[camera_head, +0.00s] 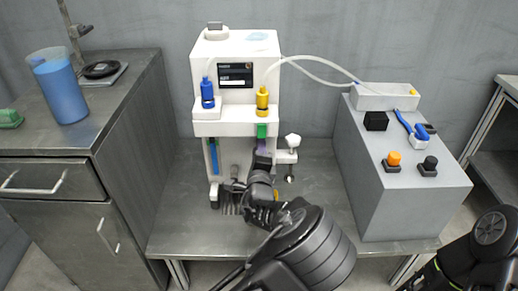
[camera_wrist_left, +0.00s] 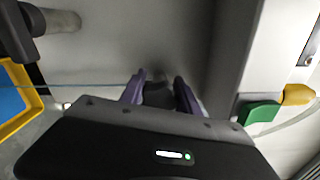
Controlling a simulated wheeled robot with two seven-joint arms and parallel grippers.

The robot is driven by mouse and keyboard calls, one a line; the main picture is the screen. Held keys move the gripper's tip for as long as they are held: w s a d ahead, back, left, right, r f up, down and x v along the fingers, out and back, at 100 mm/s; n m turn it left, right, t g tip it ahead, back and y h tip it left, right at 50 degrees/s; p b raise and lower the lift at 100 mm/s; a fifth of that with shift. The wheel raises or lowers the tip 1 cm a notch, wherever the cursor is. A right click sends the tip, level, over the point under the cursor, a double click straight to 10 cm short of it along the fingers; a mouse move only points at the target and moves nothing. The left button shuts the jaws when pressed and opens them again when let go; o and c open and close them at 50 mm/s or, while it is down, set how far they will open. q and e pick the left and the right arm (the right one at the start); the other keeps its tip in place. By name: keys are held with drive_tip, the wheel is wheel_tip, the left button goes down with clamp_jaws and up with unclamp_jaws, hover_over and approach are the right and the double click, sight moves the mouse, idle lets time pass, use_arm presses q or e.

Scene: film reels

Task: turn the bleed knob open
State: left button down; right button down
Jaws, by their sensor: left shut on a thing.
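The white machine (camera_head: 236,55) stands at the back of the metal table. My left gripper (camera_head: 264,148) reaches up to its front, just below a yellow fitting (camera_head: 262,99) with a green part (camera_head: 262,131). In the left wrist view, the purple fingers of my left gripper (camera_wrist_left: 160,92) are closed around a small dark knob-like piece (camera_wrist_left: 158,96) against the machine's pale face. I take this for the bleed knob; its turn position cannot be read. My arm hides it in the head view. My right arm shows at the lower right, but its gripper is out of view.
A blue fitting (camera_head: 207,93) sits left of the yellow one. A clear hose (camera_head: 318,64) runs to a grey box (camera_head: 405,190) with orange and black knobs at the right. A blue beaker (camera_head: 62,90) stands on the left cabinet. The table (camera_head: 180,236) is bare at the front left.

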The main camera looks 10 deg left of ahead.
use_arm(q)
drive_tip(key=n, duration=0.4)
drive_tip(key=shift+f+n+b, duration=0.15)
drive_tip(key=shift+n+b, duration=0.15)
drive_tip(key=shift+n, duration=0.1)
drive_tip(key=n+b, duration=0.1)
drive_tip(key=n, duration=0.3)
drive_tip(key=shift+n, duration=0.3)
drive_tip(key=c, duration=0.9)
unclamp_jaws()
drive_tip(key=shift+s, duration=0.1)
drive_tip(key=p+v, duration=0.2)
drive_tip(key=v, duration=0.5)
drive_tip(key=shift+s+d, duration=0.15)
drive_tip(key=shift+s, duration=0.15)
